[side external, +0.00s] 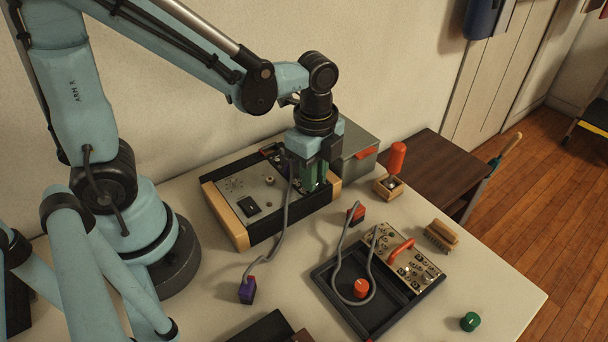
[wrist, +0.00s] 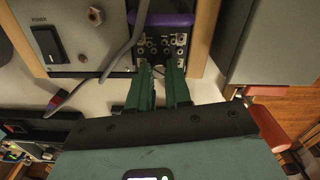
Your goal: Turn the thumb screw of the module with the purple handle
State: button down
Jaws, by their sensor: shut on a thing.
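The module with the purple handle (wrist: 162,19) has a dark panel (wrist: 160,45) with several sockets and sits at the end of a wood-sided case (side external: 240,233). Bright screws show at its corners, one at the upper right (wrist: 181,40). My gripper (side external: 314,186) points down over the right part of the case. Its green fingers (wrist: 159,72) reach the module's lower edge in the wrist view and are shut on what looks like a thumb screw there. The fingertips mostly hide it. I cannot tell whether it has turned.
A grey box (side external: 360,150) stands just behind. A red-handled tool in a wooden block (side external: 388,187), a brush (side external: 441,235) and a black tray (side external: 345,308) lie to the right.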

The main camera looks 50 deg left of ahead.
jog(key=n, duration=1.2)
jog(key=shift+n, duration=0.4)
jog(key=n, duration=1.1)
jog(key=shift+n, duration=0.3)
jog(key=c, duration=1)
grip_release()
jog(key=shift+c, duration=0.2)
jog(key=shift+r, duration=0.1)
notch_tip(320, 180, up, 12)
